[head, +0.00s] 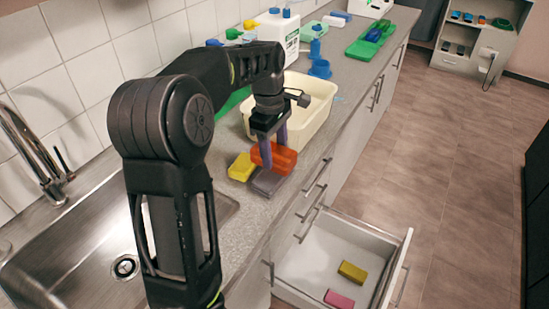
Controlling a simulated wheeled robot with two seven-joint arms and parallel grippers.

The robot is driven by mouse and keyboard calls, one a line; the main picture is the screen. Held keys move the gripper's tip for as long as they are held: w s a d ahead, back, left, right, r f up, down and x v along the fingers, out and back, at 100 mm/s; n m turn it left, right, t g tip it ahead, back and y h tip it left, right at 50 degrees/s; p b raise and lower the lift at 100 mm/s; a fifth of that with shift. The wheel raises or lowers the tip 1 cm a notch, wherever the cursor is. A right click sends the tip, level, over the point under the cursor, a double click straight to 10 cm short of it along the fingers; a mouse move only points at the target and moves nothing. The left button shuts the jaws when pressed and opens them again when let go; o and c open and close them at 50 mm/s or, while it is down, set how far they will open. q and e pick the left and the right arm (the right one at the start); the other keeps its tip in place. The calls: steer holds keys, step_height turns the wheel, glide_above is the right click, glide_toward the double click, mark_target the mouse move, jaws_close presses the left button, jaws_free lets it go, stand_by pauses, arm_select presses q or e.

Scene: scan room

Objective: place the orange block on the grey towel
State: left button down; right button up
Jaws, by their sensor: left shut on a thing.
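My left gripper (274,150) is shut on the orange block (286,158), with its purplish fingers at the block's sides. The block is over or right beside the small dark grey towel (267,183) on the counter near its front edge. Whether the block touches the towel or hangs a little above it, I cannot tell. The gripper fingers hide part of the block. My right gripper is not in view.
A yellow block (241,167) lies just left of the towel. A cream basin (318,92) stands close behind the gripper. The sink (75,262) is at left. Below the counter edge, an open drawer (315,262) holds a yellow block (352,272) and a pink block (339,299).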

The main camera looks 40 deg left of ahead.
mark_target(274, 149)
arm_select(q)
step_height(274, 149, down, 3)
steer(key=shift+r, duration=0.1)
steer(key=shift+f, duration=0.2)
steer(key=c, duration=0.5)
jaws_free()
steer(key=shift+r, duration=0.15)
steer(key=r, duration=0.7)
steer(key=shift+a+r, duration=0.35)
steer(key=shift+r, duration=0.05)
steer(key=r+p, duration=0.3)
steer(key=r, duration=0.1)
steer(key=shift+a+r, duration=0.1)
steer(key=shift+a, duration=0.1)
